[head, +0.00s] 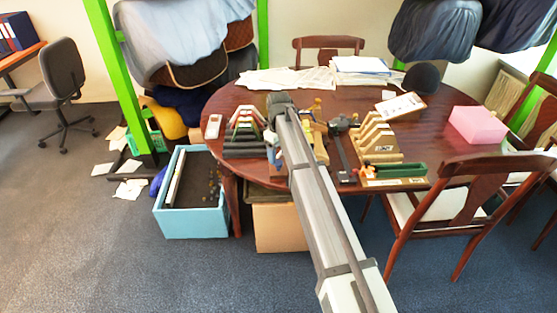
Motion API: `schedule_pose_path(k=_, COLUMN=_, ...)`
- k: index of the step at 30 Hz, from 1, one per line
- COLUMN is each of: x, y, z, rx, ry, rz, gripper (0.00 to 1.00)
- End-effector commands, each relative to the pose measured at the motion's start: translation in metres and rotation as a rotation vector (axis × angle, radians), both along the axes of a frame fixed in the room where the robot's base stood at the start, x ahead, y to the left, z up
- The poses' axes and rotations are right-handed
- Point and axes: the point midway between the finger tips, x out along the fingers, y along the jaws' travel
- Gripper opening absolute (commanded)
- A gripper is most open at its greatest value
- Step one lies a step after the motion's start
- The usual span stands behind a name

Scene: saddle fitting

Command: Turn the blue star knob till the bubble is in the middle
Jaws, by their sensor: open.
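My gripper (277,108) is at the far end of my outstretched arm, over the front middle of the round table (222,103). It is open, but its fingertips are small and hard to make out. A small blue part (271,138) shows just below my gripper, at the left side of my arm. It may be the blue star knob, but its shape is too small to tell. Whether my gripper touches it cannot be told. A yellow and tan fixture (319,130) stands close on the right of my arm, partly hidden by it. I cannot make out a bubble.
A rack with coloured ends (245,125) stands left of my gripper. A black clamp-like tool (341,140), a stepped wooden rack (377,135) and a green-topped tray (398,170) stand to the right. A pink block (477,125) lies farther right. A blue bin (192,223) is on the floor.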

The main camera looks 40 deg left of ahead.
Motion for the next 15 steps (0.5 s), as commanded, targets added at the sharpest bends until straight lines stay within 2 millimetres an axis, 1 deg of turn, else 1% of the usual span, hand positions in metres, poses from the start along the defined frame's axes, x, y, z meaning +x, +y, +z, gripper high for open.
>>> schedule_pose_path(k=1, x=0.000, y=0.000, z=-0.008, rx=-0.001, ry=0.000, rz=0.000, gripper=0.61)
schedule_pose_path(k=6, x=0.000, y=0.000, z=-0.024, rx=0.000, ry=0.000, rz=0.000, gripper=0.61)
schedule_pose_path(k=10, x=0.000, y=0.000, z=-0.030, rx=0.000, ry=0.000, rz=0.000, gripper=0.61)
schedule_pose_path(k=15, x=0.000, y=0.000, z=-0.032, rx=0.001, ry=-0.001, rz=0.000, gripper=0.61)
